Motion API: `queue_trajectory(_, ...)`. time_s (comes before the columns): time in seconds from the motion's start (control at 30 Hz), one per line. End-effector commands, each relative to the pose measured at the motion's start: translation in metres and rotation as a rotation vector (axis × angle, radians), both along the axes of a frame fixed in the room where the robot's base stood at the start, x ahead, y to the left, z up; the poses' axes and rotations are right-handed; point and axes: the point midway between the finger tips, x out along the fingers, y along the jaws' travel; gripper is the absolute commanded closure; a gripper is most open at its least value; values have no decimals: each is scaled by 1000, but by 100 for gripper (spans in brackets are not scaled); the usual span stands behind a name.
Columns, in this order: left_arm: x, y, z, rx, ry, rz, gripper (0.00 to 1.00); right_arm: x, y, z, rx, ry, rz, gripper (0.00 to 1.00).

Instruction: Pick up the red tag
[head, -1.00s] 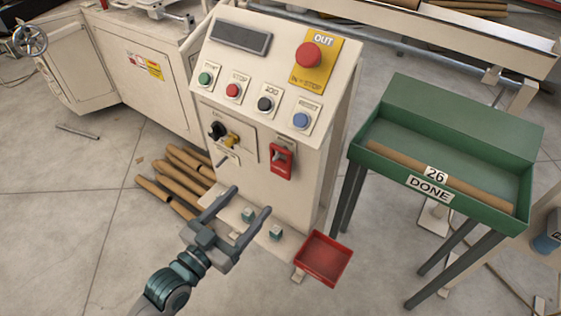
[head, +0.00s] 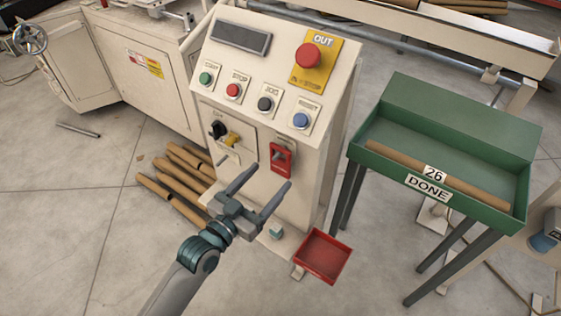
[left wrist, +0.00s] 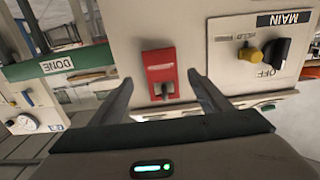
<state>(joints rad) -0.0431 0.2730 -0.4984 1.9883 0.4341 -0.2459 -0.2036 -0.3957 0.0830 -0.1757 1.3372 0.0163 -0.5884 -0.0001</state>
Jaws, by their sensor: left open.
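The red tag (head: 284,157) hangs on the front face of the cream control cabinet, below the row of buttons. In the left wrist view the red tag (left wrist: 159,66) shows upside down, between and beyond my two fingertips. My left gripper (head: 271,175) is open and empty, its fingers pointing at the cabinet just below and left of the tag in the head view. I see no contact between the fingers and the tag. My right gripper is not in view.
A black and yellow main switch (head: 225,134) is left of the tag. Several buttons and a big red stop knob (head: 308,56) are above. A red tray (head: 322,256) is low in front. A green DONE bin (head: 455,120) stands right. Cardboard tubes (head: 175,178) lie left.

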Motion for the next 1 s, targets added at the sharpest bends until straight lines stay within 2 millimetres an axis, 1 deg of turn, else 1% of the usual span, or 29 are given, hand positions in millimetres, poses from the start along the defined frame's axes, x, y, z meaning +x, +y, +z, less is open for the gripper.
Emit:
queue_trajectory(0.17,16,-9,6,-1,-1,0,30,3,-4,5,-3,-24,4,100)
queue_trajectory(0.3,31,-19,7,-1,0,0,30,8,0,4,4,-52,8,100)
queue_trajectory(0.4,38,-24,6,-1,-1,0,30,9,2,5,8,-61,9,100)
queue_trajectory(0.53,41,-27,5,0,0,0,30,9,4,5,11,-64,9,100)
queue_trajectory(0.93,41,-27,5,-1,-1,0,30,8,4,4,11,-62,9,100)
queue_trajectory(0.97,41,-26,5,0,0,0,32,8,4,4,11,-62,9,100)
queue_trajectory(1.0,41,-26,5,0,0,0,42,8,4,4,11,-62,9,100)
